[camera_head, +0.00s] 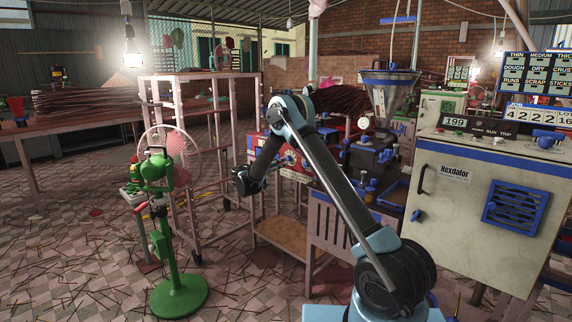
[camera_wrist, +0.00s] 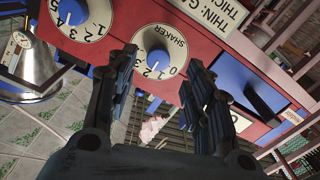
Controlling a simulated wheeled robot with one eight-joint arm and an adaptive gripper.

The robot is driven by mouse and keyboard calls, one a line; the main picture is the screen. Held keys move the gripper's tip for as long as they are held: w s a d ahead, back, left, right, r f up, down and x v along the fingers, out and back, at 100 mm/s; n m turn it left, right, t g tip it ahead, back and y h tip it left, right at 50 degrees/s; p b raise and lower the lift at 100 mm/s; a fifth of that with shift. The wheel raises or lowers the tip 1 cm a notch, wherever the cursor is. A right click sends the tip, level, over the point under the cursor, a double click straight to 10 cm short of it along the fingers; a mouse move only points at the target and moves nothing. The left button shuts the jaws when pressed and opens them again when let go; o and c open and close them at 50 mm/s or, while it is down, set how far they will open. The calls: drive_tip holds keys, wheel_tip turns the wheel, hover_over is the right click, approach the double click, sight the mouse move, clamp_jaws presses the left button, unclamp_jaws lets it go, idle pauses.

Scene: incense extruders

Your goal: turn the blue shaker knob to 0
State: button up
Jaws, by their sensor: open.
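In the wrist view, the blue shaker knob (camera_wrist: 156,60) sits on a white round dial marked SHAKER on a red panel (camera_wrist: 205,50). The digits 0, 1, 2 and 3 show along the dial's lower edge in this view. I cannot tell exactly which digit the knob points at. My gripper (camera_wrist: 163,58) is open, with one finger on each side of the dial in the picture and nothing between them. I cannot tell how far they are from the panel. In the head view, my gripper (camera_head: 246,181) is in front of the red machine (camera_head: 296,163).
A second numbered dial (camera_wrist: 85,14) with a blue knob is on the panel's upper left in the wrist view. A blue part (camera_wrist: 236,72) is to the right. In the head view, a green stand (camera_head: 170,240) is left of my arm and a cream cabinet (camera_head: 470,205) right.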

sight(288, 158)
drive_tip(key=x, duration=0.6)
drive_tip(key=shift+w+d, duration=0.1)
drive_tip(key=shift+c, duration=0.6)
drive_tip(key=c, duration=0.9)
